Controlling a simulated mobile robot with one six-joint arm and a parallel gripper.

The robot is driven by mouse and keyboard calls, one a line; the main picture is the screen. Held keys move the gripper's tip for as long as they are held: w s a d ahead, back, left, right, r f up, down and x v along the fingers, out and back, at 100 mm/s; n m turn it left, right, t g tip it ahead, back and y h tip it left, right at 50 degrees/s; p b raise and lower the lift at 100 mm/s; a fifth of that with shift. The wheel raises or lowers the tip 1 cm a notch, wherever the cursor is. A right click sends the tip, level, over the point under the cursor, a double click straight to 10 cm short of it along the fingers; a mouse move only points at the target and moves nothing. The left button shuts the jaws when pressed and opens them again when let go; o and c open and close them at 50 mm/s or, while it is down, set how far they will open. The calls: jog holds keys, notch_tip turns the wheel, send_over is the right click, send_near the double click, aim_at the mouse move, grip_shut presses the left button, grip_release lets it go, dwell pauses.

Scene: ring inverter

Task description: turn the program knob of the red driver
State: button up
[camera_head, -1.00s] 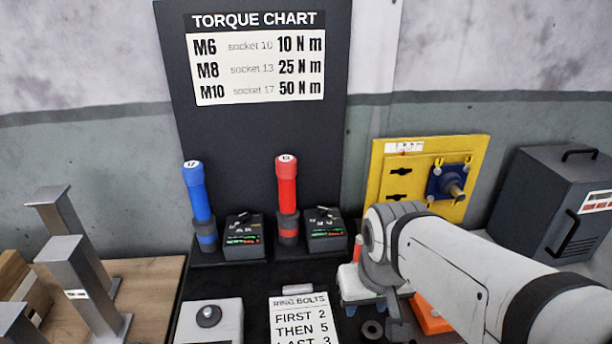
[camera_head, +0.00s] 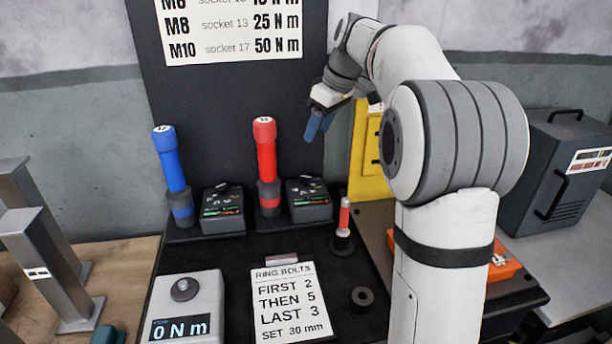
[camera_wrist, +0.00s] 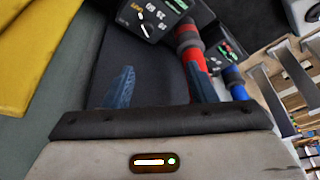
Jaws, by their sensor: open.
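The red driver (camera_head: 265,150) stands upright in a dark holder, and a small dark box with a green display (camera_head: 309,206) is just to its right. A dark knob (camera_head: 312,182) is on the box's top; its setting is too small to read. My gripper (camera_head: 318,124) is above and slightly behind this box, open and empty, its blue fingers pointing down. In the wrist view my gripper (camera_wrist: 180,88) shows its fingers wide apart. The red driver (camera_wrist: 194,70) appears near the right finger, and the box (camera_wrist: 150,18) is at the top edge.
A blue driver (camera_head: 170,160) and its box (camera_head: 222,210) stand to the left. In front are a torque meter (camera_head: 185,312) reading 0 N m and a ring bolts card (camera_head: 290,300). A red-handled tool (camera_head: 344,220) stands right of the box. The dark backboard (camera_head: 230,95) rises behind.

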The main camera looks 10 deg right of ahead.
jog(key=w+n, duration=0.1)
jog(key=w, duration=0.2)
jog(key=b, duration=0.3)
send_near(306, 177)
jog(key=f, duration=0.1)
jog(key=shift+n+y, duration=0.3)
jog(key=x, duration=0.7)
jog(key=shift+w+d, duration=0.1)
jog(key=shift+w, duration=0.1)
jog(key=shift+c, duration=0.3)
jog(key=c, duration=0.9)
